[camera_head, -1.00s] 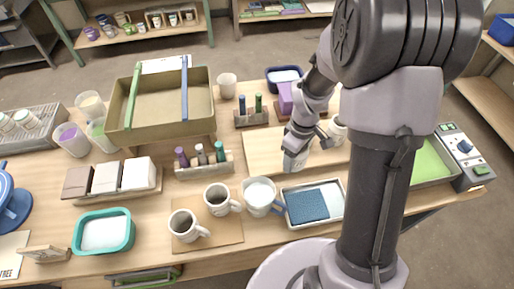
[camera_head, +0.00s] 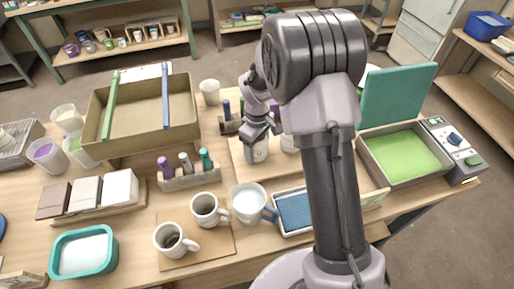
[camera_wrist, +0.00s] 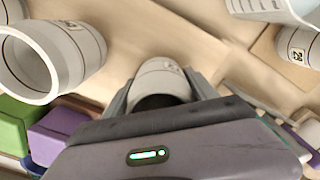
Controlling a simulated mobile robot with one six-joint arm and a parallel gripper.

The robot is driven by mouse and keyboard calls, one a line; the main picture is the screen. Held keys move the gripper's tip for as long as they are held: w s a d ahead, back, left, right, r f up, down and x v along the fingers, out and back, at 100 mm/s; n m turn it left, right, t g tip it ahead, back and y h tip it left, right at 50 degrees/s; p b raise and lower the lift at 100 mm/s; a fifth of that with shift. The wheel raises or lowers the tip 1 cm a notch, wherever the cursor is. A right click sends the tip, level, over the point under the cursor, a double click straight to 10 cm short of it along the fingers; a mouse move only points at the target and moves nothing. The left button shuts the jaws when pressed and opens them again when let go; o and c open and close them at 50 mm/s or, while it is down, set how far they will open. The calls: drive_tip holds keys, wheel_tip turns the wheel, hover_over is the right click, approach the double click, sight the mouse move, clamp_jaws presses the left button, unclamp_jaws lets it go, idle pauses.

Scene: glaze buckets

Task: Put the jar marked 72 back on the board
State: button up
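My gripper (camera_head: 260,135) is shut on a pale grey-white jar (camera_head: 257,152) over the left part of the light wooden board (camera_head: 236,150). In the wrist view, the held jar (camera_wrist: 160,72) stands between the two fingers, with a small label whose number I cannot read. I cannot tell whether its base touches the board. A second pale jar (camera_head: 289,144) stands to the right of it on the board, partly behind my arm. The wrist view shows an open jar (camera_wrist: 52,58) at the left and a jar with a dark number (camera_wrist: 298,45) at the right.
A rack of markers (camera_head: 188,177) and an olive tub (camera_head: 140,125) stand to the left. White mugs (camera_head: 207,209), a white jug (camera_head: 248,203) and a tray with a blue sponge (camera_head: 294,212) are in front. A green-filled tray (camera_head: 405,155) is to the right.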

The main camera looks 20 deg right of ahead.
drive_tip(key=o, duration=0.4)
drive_tip(key=shift+c, duration=0.2)
wheel_tip(320, 180, up, 13)
drive_tip(key=p, duration=0.4)
drive_tip(key=shift+s+p, duration=0.1)
drive_tip(key=shift+p, duration=0.25)
drive_tip(key=s+a+r+m+t+y, duration=0.15)
drive_tip(key=s+r+m, duration=0.25)
drive_tip(key=s+r, duration=0.4)
drive_tip(key=s+a+r+m+t, duration=0.15)
drive_tip(key=s+r+m, duration=0.25)
drive_tip(key=s+r, duration=0.4)
drive_tip(key=s+a+m+t, duration=0.1)
drive_tip(key=s+m, duration=0.3)
drive_tip(key=s, duration=0.4)
drive_tip(key=shift+s+r+t, duration=0.25)
drive_tip(key=shift+s+t, duration=0.15)
drive_tip(key=shift+t, duration=0.5)
